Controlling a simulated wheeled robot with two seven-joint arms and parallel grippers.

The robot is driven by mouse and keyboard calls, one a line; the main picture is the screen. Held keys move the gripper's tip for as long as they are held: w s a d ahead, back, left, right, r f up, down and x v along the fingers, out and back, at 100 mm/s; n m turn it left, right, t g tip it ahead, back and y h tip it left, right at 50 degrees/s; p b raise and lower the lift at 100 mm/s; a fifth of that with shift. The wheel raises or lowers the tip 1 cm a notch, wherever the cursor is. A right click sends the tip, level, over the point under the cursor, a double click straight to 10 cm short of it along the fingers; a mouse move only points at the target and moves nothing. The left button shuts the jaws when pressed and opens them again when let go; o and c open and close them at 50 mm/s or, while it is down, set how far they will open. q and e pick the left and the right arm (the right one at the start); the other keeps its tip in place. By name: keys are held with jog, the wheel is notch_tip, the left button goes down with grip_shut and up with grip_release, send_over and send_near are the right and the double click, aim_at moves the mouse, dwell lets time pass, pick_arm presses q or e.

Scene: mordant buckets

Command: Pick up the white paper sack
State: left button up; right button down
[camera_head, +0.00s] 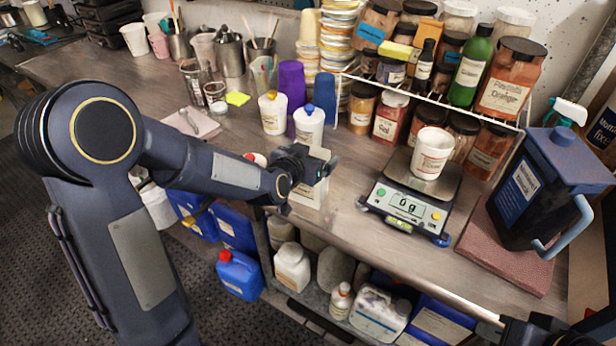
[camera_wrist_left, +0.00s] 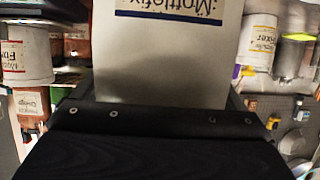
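The white paper sack (camera_head: 312,194) stands at the front edge of the bench in the head view, partly hidden by my left gripper (camera_head: 308,168). In the left wrist view the sack (camera_wrist_left: 170,65) fills the space in front of the gripper, its blue-bordered label upside down. Dark gripper parts lie close along both of its sides. Whether the fingers press on it cannot be told. My right gripper (camera_head: 550,334) shows only in part at the bottom right corner, apart from the sack; its fingers are not clear.
White bottles with yellow (camera_head: 273,112) and blue (camera_head: 309,125) caps stand just behind the sack. A scale (camera_head: 408,207) bearing a white tub (camera_head: 432,152) is to the right. A dark blue jug (camera_head: 543,190) stands farther right. Jugs and bottles fill the shelf below.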

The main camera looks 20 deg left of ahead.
pick_arm(q)
jog(key=c, duration=1.2)
jog(key=shift+r, duration=0.1)
